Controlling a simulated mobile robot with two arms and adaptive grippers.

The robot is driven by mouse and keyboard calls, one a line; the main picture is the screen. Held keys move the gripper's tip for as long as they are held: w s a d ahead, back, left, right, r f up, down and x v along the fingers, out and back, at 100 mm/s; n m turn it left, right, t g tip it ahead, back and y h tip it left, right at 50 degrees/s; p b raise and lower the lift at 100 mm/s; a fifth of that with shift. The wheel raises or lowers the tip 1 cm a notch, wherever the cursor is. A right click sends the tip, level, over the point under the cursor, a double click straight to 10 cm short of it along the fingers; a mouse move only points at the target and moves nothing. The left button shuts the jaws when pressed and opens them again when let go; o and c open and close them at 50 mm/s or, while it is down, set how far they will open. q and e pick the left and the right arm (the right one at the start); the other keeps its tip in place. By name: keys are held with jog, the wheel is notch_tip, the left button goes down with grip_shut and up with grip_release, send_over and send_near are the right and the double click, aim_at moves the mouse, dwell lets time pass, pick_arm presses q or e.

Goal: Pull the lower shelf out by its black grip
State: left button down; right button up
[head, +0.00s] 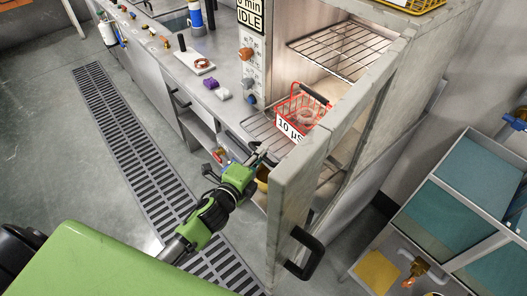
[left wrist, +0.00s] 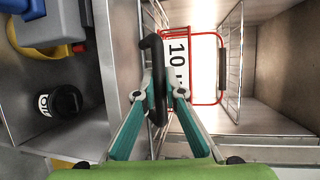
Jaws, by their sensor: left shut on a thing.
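The lower shelf (head: 262,128) is a wire rack inside the open grey cabinet. A red wire basket (head: 300,108) marked "10 µS" stands on it; the basket (left wrist: 192,62) also shows in the left wrist view. My left gripper (head: 260,153) is at the front edge of the lower shelf. In the left wrist view, the green fingers of my left gripper (left wrist: 158,92) are closed on the black grip (left wrist: 155,55), a dark bar at the shelf's front. In the head view the gripper mostly hides the grip. My right gripper is not in view.
The cabinet door (head: 292,200) with its black handle (head: 304,254) stands open just right of my left arm. An upper wire shelf (head: 340,50) is above. A counter (head: 215,90) with small items lies left. Floor with a drain grate (head: 130,150) is clear.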

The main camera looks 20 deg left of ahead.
pick_arm(q)
jog(key=c, duration=2.1)
grip_release()
jog(key=v, duration=1.2)
